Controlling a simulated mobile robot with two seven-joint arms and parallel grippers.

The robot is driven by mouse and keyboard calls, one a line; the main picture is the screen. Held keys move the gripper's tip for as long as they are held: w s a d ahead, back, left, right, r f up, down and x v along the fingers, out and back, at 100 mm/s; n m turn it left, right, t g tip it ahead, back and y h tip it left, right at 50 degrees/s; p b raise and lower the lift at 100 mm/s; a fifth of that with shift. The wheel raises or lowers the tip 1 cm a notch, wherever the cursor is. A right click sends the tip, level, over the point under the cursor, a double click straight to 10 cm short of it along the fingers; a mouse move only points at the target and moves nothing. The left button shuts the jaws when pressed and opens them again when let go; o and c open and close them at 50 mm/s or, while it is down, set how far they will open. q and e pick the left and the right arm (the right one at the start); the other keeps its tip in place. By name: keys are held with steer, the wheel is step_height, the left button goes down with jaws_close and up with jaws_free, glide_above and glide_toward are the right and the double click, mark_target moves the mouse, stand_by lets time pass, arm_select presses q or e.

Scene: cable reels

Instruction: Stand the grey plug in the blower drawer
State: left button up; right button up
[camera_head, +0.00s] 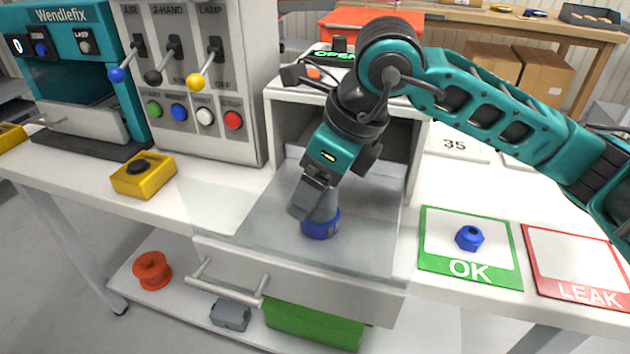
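The grey plug (324,210) has a grey body and a broad blue collar at its lower end. It is close to upright, collar down, inside the open blower drawer (256,232). Whether the collar touches the drawer floor I cannot tell. My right gripper (316,200) reaches down from above and appears shut on the plug's upper part, which its fingers partly hide. The drawer is pulled out from the white blower housing (276,125) and has a bar handle (226,286) on its front. My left gripper is not in view.
A blue hex piece (469,238) lies on the green OK mat (436,262); the red LEAK mat (570,262) is empty. A yellow button box (143,175) and lever panel (190,85) stand left. A red spool (152,270) and green bin (313,325) are on the lower shelf.

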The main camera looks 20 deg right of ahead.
steer(key=p+v, duration=0.1)
steer(key=v, duration=1)
steer(key=shift+r+p, duration=0.25)
steer(key=shift+p, duration=0.15)
steer(key=shift+s, duration=0.2)
